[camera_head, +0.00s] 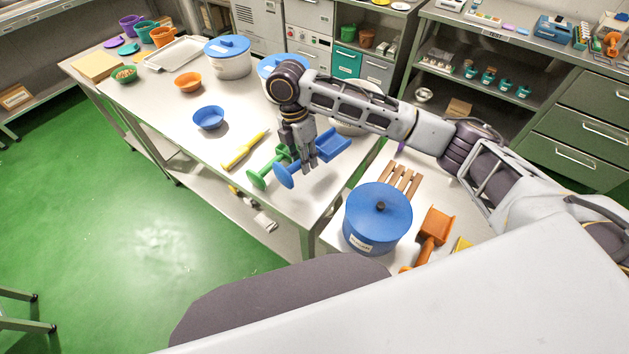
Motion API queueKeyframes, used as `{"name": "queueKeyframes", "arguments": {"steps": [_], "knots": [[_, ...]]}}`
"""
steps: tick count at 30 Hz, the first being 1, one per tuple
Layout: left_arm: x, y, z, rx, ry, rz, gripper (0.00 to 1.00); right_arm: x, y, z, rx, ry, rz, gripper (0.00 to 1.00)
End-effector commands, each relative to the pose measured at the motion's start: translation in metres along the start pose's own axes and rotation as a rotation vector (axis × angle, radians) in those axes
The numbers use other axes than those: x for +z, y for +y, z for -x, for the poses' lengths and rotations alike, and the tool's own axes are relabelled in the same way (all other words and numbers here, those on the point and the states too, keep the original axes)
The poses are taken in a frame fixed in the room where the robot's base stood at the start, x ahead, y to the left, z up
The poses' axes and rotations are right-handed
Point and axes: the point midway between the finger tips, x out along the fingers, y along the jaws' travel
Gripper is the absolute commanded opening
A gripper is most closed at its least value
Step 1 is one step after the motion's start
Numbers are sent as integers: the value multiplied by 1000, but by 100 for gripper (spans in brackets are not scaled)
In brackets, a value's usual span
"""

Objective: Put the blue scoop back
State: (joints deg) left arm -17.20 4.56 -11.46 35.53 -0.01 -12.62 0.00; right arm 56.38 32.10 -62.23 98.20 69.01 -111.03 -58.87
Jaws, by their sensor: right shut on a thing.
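The blue scoop (333,143) is in my right gripper (301,158), over the right end of the long table. Its tray-like head points up and to the right, and its round handle end points down and to the left. The fingers are shut around the handle and hide part of it. A green tool with a round end (261,178) lies just left of the scoop, partly hidden by the gripper. I cannot tell whether the scoop touches the table. My left gripper is out of view.
A yellow tool (244,150) and a blue bowl (208,118) lie left of the gripper. The table's front left is bare.

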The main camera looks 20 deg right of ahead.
Motion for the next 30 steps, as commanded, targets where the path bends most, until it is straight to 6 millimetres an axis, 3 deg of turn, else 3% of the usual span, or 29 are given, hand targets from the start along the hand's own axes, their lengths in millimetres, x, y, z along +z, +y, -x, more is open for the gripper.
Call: {"name": "queueKeyframes", "arguments": {"steps": [15, 30], "knots": [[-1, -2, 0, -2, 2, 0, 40, 0, 0, 0, 0, -38, 189, 0], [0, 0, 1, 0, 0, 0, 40, 0, 1, -5, 0, -40, 195, 0]]}}
